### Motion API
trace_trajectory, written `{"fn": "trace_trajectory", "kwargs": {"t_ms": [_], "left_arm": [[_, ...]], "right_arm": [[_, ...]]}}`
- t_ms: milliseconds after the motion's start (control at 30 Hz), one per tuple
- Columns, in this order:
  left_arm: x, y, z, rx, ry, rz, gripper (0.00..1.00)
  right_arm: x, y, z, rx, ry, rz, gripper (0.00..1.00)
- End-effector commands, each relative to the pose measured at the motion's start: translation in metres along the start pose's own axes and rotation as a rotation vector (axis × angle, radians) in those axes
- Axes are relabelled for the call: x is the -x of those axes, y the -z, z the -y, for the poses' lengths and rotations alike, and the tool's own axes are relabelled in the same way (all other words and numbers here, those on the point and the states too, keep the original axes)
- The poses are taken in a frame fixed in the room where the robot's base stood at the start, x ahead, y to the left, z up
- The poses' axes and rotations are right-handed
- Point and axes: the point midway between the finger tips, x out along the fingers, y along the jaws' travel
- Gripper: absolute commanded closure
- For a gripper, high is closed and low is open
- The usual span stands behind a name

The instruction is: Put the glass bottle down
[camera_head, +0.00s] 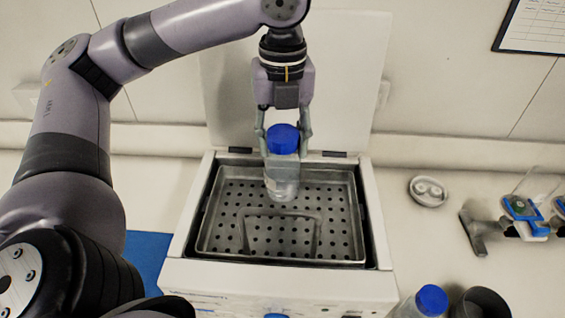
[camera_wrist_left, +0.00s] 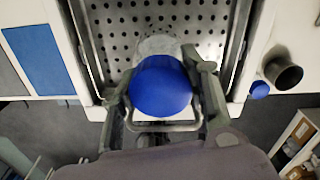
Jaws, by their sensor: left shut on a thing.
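The glass bottle (camera_head: 282,180) has a blue cap (camera_head: 283,139) and a clear body. My left gripper (camera_head: 284,150) is shut on it just below the cap and holds it upright. The bottle is over the perforated metal tray (camera_head: 225,238) inside an open white water bath (camera_head: 180,250). I cannot tell whether its base touches the tray. In the left wrist view the blue cap (camera_wrist_left: 161,86) sits between the fingers and hides most of the body. My right gripper is not in view.
The bath's lid (camera_head: 340,90) stands open behind. A second blue-capped bottle (camera_head: 432,300) and a dark cup (camera_head: 482,303) stand at the front right. A small round dish (camera_head: 428,191) and a blue-grey device (camera_head: 522,215) are to the right. A blue mat (camera_head: 148,258) lies left.

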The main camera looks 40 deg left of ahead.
Motion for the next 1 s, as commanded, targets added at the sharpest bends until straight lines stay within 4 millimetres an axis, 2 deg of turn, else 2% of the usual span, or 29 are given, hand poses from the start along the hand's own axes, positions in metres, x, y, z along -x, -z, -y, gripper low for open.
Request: {"fn": "trace_trajectory", "kwargs": {"t_ms": [233, 400, 500, 900, 933, 1000], "left_arm": [[-0.022, 0.000, 0.000, 0.000, -0.001, -0.001, 1.00], [-0.047, 0.000, 0.000, 0.000, 0.000, 0.000, 1.00], [-0.055, 0.000, 0.000, -0.001, 0.001, 0.000, 1.00], [-0.059, 0.000, 0.001, -0.001, 0.002, 0.000, 1.00], [-0.060, 0.000, 0.001, -0.001, 0.001, 0.000, 0.57], [-0.060, 0.000, 0.001, 0.000, 0.002, 0.001, 0.52]], "right_arm": [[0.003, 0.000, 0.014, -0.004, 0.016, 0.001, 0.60], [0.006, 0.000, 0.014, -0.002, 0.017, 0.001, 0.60], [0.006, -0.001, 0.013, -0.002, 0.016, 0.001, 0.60], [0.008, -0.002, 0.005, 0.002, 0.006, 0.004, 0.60], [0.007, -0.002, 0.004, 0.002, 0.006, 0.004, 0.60], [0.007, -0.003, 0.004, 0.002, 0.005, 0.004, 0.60]]}}
